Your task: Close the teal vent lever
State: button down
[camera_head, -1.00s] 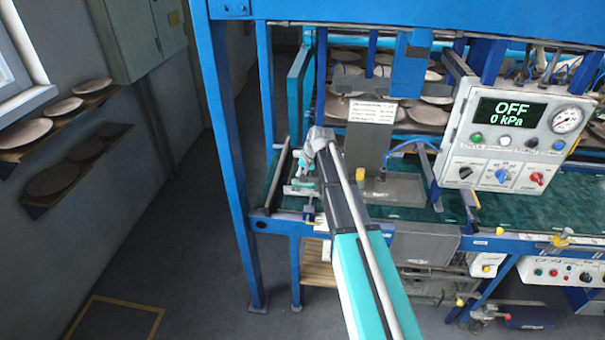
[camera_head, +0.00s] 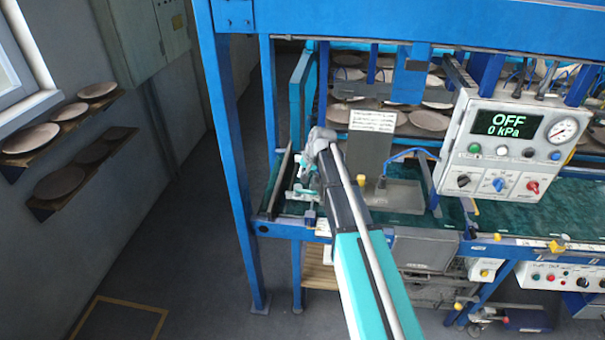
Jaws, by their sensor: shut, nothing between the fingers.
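My gripper (camera_head: 302,172) is at the left end of the machine's green bed, at the end of my grey and teal arm. It is small in the head view; its fingers look shut and empty. A small teal and pale fitting (camera_head: 302,194) shows just below the gripper, near the bed's front left corner. It looks like the vent lever, but its angle is too small to read. I cannot tell whether the gripper touches it. My arm hides part of the bed to the right.
A grey control box (camera_head: 507,150) reads OFF and 0 kPa. A blue post (camera_head: 230,170) stands left of the gripper. A grey tray (camera_head: 402,194) with a yellow-topped fitting lies right of my arm. Plates rest on wall shelves (camera_head: 70,124) at the left. The floor between is clear.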

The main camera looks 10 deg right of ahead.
notch_tip(320, 180, up, 6)
jog(key=s+p, duration=0.1)
jog(key=p, duration=0.4)
jog(key=shift+a, duration=0.15)
jog(key=shift+s, duration=0.15)
jog(key=s+f+n+g+h+b, duration=0.1)
jog(key=s+f+b, duration=0.5)
jog(key=s, duration=0.8)
jog(key=s+f+n+g+h+b, duration=0.2)
jog(key=s+f+b, duration=0.4)
jog(key=s, duration=0.7)
notch_tip(320, 180, down, 3)
jog(key=shift+s+a+r+n+g+b, duration=0.2)
jog(key=shift+s+n+g+b, duration=0.15)
jog(key=shift+n, duration=0.25)
jog(key=shift+d, duration=0.15)
